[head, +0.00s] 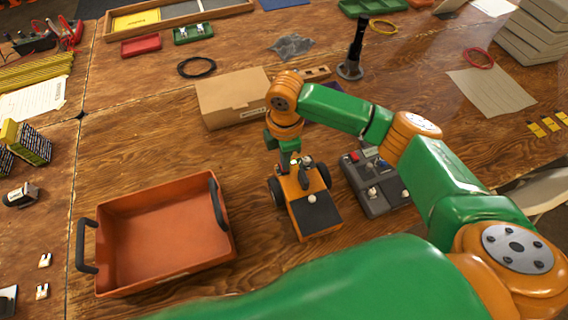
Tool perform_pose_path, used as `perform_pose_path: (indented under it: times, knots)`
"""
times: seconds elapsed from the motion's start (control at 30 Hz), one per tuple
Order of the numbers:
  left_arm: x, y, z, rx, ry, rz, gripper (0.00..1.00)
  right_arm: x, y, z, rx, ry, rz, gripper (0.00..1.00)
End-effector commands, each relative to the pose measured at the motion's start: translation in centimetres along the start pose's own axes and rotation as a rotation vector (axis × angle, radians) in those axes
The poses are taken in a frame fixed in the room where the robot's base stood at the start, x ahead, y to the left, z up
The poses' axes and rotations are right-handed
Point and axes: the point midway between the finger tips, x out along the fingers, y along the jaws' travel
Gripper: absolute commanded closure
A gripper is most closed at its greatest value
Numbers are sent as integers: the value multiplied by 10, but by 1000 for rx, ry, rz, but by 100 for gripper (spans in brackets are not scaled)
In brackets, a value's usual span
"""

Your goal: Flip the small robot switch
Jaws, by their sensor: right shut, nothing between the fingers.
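The small robot (316,229) is an orange, wheeled box with a dark top panel. It stands on the wooden table near the middle of the head view. My right gripper (295,165) points down over the rear part of the small robot, at its far end. It is shut with nothing held. A small white knob shows on the robot's top, close in front of the gripper. The switch itself is too small to tell, and the gripper covers part of that end. I cannot tell whether the fingertips touch the robot. My left gripper is not in view.
A grey box with knobs and a red button (376,190) stands just right of the small robot. An orange tray (160,240) with dark handles lies to the left. A cardboard box (232,97) and a black stand (351,68) are behind. Bare table lies between tray and robot.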

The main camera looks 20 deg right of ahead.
Motion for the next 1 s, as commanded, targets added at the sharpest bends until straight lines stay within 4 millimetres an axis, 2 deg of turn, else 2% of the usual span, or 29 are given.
perform_pose_path:
  times: [0.8, 1.0]
  knots:
    - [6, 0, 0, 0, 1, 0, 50, 13, 0, 0, 0, 0, -1, 100]
    - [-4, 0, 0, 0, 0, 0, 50, 4, -1, 0, -1, 0, -3, 100]
